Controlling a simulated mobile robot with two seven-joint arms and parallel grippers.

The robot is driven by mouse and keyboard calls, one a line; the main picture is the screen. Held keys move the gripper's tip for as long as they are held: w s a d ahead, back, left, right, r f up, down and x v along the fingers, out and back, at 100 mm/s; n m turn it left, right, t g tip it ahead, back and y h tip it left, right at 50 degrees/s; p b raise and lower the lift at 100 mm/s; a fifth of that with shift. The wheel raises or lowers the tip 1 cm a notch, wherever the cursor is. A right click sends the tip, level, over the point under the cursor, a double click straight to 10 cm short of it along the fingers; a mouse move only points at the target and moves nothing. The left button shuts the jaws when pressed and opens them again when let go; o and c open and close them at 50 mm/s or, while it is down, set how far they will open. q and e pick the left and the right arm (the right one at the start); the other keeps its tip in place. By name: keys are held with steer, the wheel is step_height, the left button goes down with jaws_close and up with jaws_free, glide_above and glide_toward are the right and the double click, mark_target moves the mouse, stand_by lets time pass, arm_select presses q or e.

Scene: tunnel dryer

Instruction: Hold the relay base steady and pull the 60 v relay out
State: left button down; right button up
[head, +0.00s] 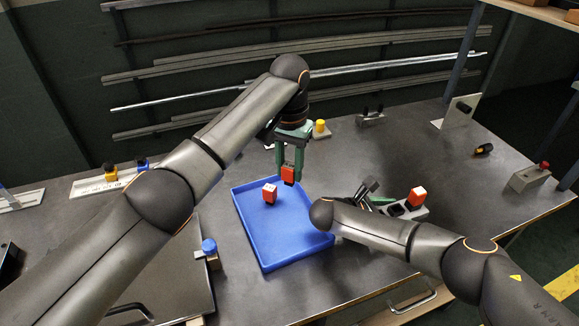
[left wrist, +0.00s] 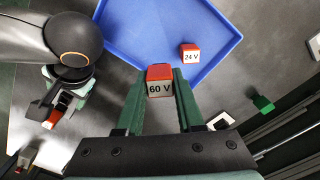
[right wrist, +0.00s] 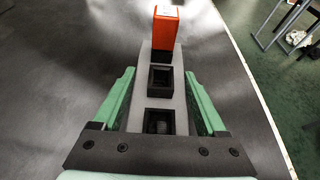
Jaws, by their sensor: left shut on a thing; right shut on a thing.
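My left gripper (head: 289,163) is shut on the red 60 V relay (head: 288,176) and holds it in the air over the blue tray's upper right edge. The left wrist view shows its "60 V" label (left wrist: 160,89) between the fingers. My right gripper (right wrist: 158,105) is shut on the grey relay base (right wrist: 139,84), with a finger along each side. The base shows two empty dark sockets and one orange-red relay (right wrist: 167,30) standing at its far end. In the head view the base (head: 412,213) sits right of the tray, partly hidden by my right arm.
The blue tray (head: 246,222) holds a red relay (head: 269,194), labelled 24 V in the left wrist view (left wrist: 190,55). A yellow-topped block (head: 320,127) stands behind it. A blue-knobbed part (head: 209,247) is at its left.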

stand_by(0.4)
steer(key=o, duration=1.5)
steer(key=v, duration=1)
steer(key=shift+a+r, duration=0.1)
steer(key=shift+a, duration=0.2)
steer(key=shift+s+a+r, duration=0.25)
steer(key=shift+s+a, duration=0.15)
steer(key=shift+a, duration=0.15)
steer(key=shift+s, duration=0.1)
